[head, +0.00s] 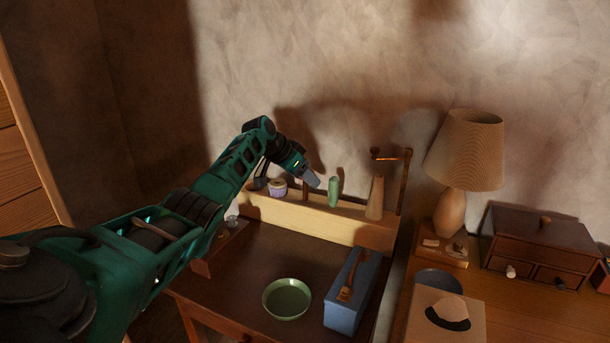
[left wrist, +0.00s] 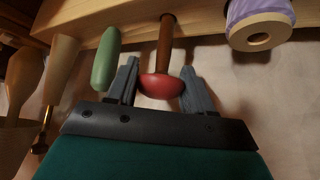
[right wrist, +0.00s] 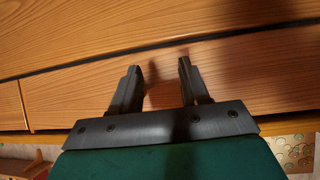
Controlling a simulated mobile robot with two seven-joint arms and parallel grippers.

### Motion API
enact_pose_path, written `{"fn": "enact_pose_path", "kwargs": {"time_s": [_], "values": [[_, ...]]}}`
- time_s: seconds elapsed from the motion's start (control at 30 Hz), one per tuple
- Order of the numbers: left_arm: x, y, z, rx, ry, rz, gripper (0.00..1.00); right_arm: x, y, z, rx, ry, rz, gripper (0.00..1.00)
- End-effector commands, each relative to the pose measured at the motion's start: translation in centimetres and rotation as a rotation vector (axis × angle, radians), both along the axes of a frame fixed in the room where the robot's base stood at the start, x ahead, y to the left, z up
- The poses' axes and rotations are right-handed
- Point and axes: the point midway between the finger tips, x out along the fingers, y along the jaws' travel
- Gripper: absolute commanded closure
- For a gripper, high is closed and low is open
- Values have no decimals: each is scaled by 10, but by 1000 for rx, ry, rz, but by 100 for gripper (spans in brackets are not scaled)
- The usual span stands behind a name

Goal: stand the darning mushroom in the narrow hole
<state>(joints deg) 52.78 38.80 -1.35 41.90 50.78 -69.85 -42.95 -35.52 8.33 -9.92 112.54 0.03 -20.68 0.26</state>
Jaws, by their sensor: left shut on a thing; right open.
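The darning mushroom has a red cap (left wrist: 161,86) and a brown stem (left wrist: 165,45), clearest in the left wrist view. My left gripper (left wrist: 160,88) is shut on the cap, one finger on each side. The stem's far end meets the pale wooden rack (left wrist: 215,22); I cannot tell how deep it sits, and the hole's rim is hidden. In the head view my left gripper (head: 313,181) is over the rack (head: 300,217), between a lilac spool (head: 277,187) and a green rounded piece (head: 333,191). My right gripper (right wrist: 160,75) is open and empty in front of wooden drawer fronts.
A green bowl (head: 287,298) and a blue box (head: 348,300) with a brush are on the dark table (head: 245,270). A lamp (head: 468,150) stands farther right.

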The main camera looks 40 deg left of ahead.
Motion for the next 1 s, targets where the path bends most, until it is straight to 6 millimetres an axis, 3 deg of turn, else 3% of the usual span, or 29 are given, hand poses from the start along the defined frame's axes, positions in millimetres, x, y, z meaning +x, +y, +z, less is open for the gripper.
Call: {"fn": "enact_pose_path", "kwargs": {"time_s": [0.1,0.13,0.4,0.8,0.87,1.0], "values": [[0,0,-3,0,0,0,75,0,0,-2,0,1,-1,55],[0,0,-2,0,-1,0,46,0,0,-2,0,2,-1,55],[0,0,-2,0,0,0,20,0,0,-2,0,3,-2,55],[0,0,-2,0,0,0,19,-1,1,-2,4,13,-2,55],[0,0,-2,0,0,0,19,5,9,13,19,2,12,55],[-14,5,16,3,-1,0,19,5,7,17,16,-2,9,55]]}}
